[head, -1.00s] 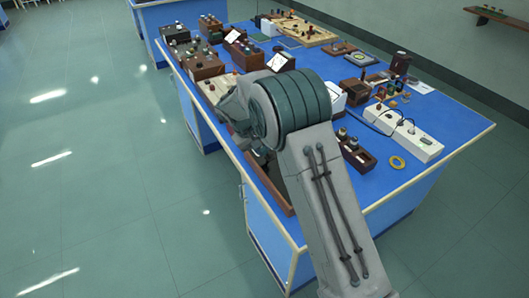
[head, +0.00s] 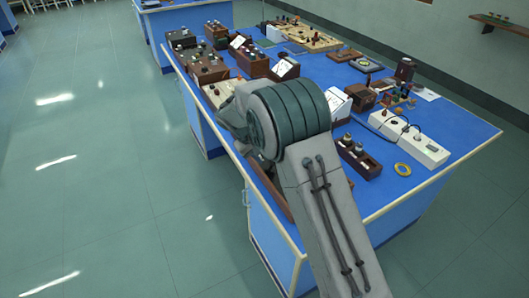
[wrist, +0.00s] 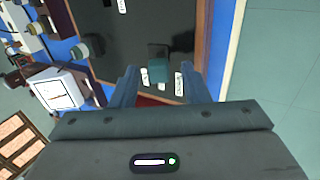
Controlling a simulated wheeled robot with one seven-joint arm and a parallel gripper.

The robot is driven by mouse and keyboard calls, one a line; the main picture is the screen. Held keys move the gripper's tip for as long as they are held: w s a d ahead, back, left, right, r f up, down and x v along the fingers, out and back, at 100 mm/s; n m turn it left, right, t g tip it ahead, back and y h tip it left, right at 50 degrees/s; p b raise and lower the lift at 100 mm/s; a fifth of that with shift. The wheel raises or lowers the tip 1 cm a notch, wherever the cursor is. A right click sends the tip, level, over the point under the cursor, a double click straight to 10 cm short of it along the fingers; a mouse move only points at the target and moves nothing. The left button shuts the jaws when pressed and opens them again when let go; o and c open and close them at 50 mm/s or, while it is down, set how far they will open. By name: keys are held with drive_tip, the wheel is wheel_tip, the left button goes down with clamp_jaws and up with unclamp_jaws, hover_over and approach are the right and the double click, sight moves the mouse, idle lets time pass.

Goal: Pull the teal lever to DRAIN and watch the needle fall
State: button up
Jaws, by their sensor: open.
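The teal lever's block-shaped handle (wrist: 158,70) shows in the wrist view above a dark panel (wrist: 112,50) with a brown wooden frame. Small white labels (wrist: 178,84) sit near it; their words are too small to read. My gripper (wrist: 159,76) is open, with one finger to each side of the handle in the picture. I cannot tell whether either finger touches it. A white-faced meter (wrist: 58,90) shows to the left; I cannot tell whether its needle is the task's one. In the head view my arm hides the gripper, the lever and most of the panel.
Open floor (head: 100,180) lies to the left. The bench's front right corner is clear.

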drive_tip(key=b+v, duration=0.1)
drive_tip(key=v, duration=1.2)
drive_tip(key=shift+a+r, duration=0.2)
drive_tip(key=shift+r, duration=0.15)
drive_tip(key=shift+s, duration=0.1)
drive_tip(key=s+d+r+m+g+y, duration=0.1)
drive_tip(key=s+d+r, duration=0.1)
drive_tip(key=d, duration=0.4)
drive_tip(key=s+d+r+m, duration=0.1)
drive_tip(key=s+d+r, duration=0.15)
drive_tip(key=d, duration=0.25)
drive_tip(key=s+d+f+m+y, duration=0.1)
drive_tip(key=s+d+m+y, duration=0.1)
drive_tip(key=s+d, duration=0.6)
drive_tip(key=s+d+f+m+y, duration=0.1)
drive_tip(key=s+d, duration=0.7)
drive_tip(key=s, duration=0.8)
drive_tip(key=shift+f+m+t+y, duration=0.4)
drive_tip(key=shift+f+m, duration=0.05)
drive_tip(key=shift+m, duration=0.45)
idle(1.8)
